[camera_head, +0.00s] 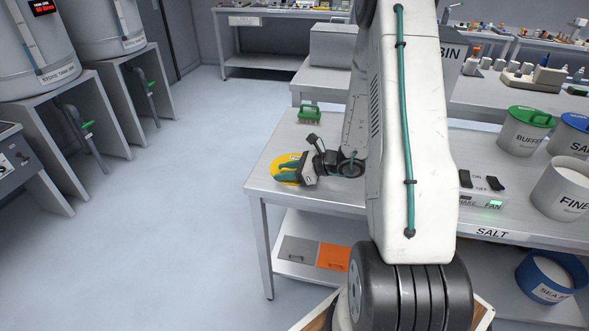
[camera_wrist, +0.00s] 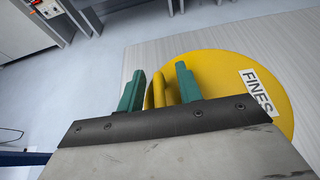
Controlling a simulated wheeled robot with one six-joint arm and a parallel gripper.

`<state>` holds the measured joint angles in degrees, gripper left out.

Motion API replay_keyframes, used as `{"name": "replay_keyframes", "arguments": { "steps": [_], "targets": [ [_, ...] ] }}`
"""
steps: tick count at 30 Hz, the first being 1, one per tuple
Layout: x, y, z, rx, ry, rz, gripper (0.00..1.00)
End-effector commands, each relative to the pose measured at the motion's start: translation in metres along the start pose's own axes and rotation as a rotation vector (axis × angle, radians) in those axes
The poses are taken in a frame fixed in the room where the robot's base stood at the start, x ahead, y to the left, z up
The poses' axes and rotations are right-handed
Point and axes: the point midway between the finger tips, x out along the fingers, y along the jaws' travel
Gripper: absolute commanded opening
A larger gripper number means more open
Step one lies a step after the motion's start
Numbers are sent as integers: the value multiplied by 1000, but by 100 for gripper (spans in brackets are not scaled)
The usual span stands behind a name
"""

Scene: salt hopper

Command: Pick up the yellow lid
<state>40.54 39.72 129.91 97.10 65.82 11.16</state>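The yellow lid (camera_head: 287,159) lies flat on the left end of the metal table in the head view. In the wrist view the lid (camera_wrist: 225,68) is a yellow disc with a white label reading FINES. Its raised yellow handle (camera_wrist: 158,88) stands between the two green fingers of my gripper (camera_wrist: 160,82). A gap shows between the handle and the right finger, so the gripper looks open around the handle. In the head view my gripper (camera_head: 291,171) is low over the lid and hides part of it.
The metal table (camera_head: 262,177) has a green-handled brush (camera_head: 309,112) behind the lid. To the right stand an open FINES bin (camera_head: 565,190), a green-lidded BUFFER bin (camera_head: 524,132) and a switch box (camera_head: 482,198). Grey and orange panels (camera_head: 334,257) lie on the lower shelf. The left floor is clear.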

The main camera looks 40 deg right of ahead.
Motion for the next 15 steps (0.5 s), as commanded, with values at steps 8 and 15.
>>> {"name": "replay_keyframes", "arguments": {
  "steps": [8, 15],
  "targets": [
    [0, 0, 0, 0, 0, 0, 0],
    [0, 0, 0, -1, 0, 0, 0]
  ]
}}
